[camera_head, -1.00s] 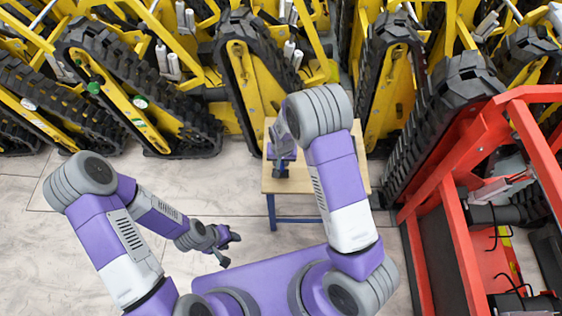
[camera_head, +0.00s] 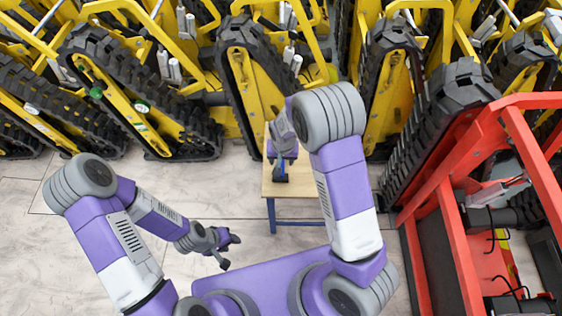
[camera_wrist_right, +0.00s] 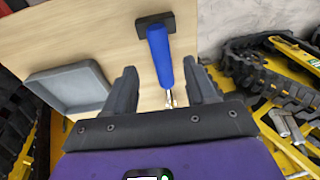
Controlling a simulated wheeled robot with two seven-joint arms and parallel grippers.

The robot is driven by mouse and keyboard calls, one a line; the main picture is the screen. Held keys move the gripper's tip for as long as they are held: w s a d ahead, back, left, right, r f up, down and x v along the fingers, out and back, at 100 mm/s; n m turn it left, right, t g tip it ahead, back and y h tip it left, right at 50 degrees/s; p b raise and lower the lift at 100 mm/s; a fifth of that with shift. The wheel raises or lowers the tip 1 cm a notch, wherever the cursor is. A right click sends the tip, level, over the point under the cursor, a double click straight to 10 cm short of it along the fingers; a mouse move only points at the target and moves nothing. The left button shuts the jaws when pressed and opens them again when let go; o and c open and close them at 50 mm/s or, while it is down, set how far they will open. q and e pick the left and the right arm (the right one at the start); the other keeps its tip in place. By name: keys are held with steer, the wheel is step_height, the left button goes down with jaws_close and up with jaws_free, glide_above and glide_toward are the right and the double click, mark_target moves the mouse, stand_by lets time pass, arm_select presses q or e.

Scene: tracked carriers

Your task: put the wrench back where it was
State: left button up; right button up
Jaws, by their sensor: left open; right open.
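The wrench shows in the right wrist view as a blue handle (camera_wrist_right: 159,55) with a short metal end toward my gripper. It lies over the wooden tabletop (camera_wrist_right: 100,35), its far end at a black block (camera_wrist_right: 155,26). My right gripper (camera_wrist_right: 162,88) is open, with one finger on each side of the metal end; I see no finger touching it. In the head view the blue handle (camera_head: 280,165) is small, just below my right gripper (camera_head: 283,151). My left gripper (camera_head: 230,251) is open and empty, low and away from the table.
A shallow grey tray (camera_wrist_right: 70,88) sits on the tabletop, left of the wrench in the wrist view. Yellow tracked carriers (camera_head: 258,80) stand close behind the table. A red frame (camera_head: 455,210) stands to the right.

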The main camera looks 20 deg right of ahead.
step_height(320, 180, up, 6)
steer(key=p, duration=0.1)
steer(key=shift+g+y, duration=0.6)
steer(key=shift+y, duration=0.1)
steer(key=s+f, duration=0.8)
steer(key=f, duration=0.1)
steer(key=shift+s+d+f, duration=0.15)
steer(key=s+a+f+y, duration=0.1)
steer(key=s+a+f, duration=0.1)
steer(key=s, duration=0.4)
steer(key=s+a+f+y, duration=0.1)
steer(key=s+a+f, duration=0.1)
steer(key=s, duration=0.4)
steer(key=shift+a+f+n+y, duration=0.15)
steer(key=shift+f+n+y, duration=0.2)
steer(key=shift+f, duration=0.3)
